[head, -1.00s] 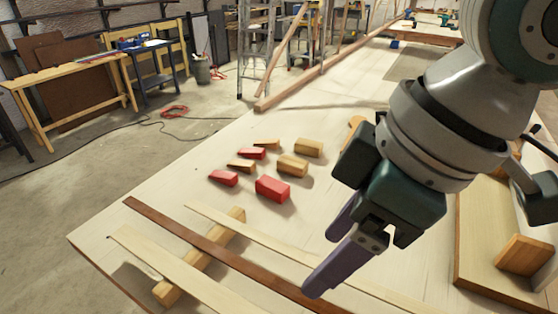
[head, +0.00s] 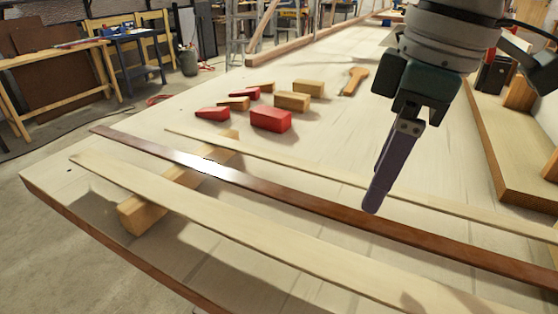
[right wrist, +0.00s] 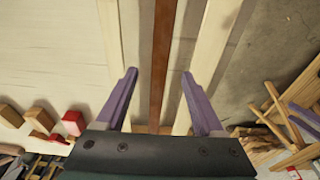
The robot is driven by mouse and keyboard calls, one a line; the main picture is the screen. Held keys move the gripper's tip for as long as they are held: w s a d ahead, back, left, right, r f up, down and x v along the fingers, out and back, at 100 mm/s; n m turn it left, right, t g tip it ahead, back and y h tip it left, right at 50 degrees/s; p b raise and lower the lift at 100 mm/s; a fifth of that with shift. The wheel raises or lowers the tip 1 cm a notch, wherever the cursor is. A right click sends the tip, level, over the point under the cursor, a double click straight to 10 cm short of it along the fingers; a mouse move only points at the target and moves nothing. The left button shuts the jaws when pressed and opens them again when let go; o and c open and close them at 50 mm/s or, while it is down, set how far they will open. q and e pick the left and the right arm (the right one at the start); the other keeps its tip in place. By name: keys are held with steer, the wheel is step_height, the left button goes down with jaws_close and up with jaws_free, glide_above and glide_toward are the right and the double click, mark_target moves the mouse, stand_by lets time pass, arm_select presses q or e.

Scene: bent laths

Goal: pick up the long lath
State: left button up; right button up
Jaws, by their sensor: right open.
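Three laths lie side by side on the bench and run off the right of the head view: a dark brown one (head: 250,181) in the middle, a thin pale one (head: 300,165) behind it and a wider pale one (head: 250,233) in front. Their far ends are out of view, so I cannot tell which is longest. My right gripper (head: 374,200) is open and points down at the brown lath. In the right wrist view the brown lath (right wrist: 161,50) runs between the open fingers (right wrist: 160,73), with a pale lath on either side. My left gripper is not in view.
A wooden block (head: 138,217) lies crosswise under the laths near their left ends. Red blocks (head: 271,119) and tan blocks (head: 292,101) stand farther back. A wooden tool (head: 354,80) lies behind the gripper. A raised-edge wooden board or tray (head: 490,145) is at the right.

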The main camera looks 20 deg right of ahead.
mark_target(358, 217)
steer(key=f, duration=0.5)
steer(key=shift+w+a+f+b, duration=0.1)
steer(key=shift+w+a+b, duration=0.25)
steer(key=shift+w+b, duration=0.05)
jaws_close()
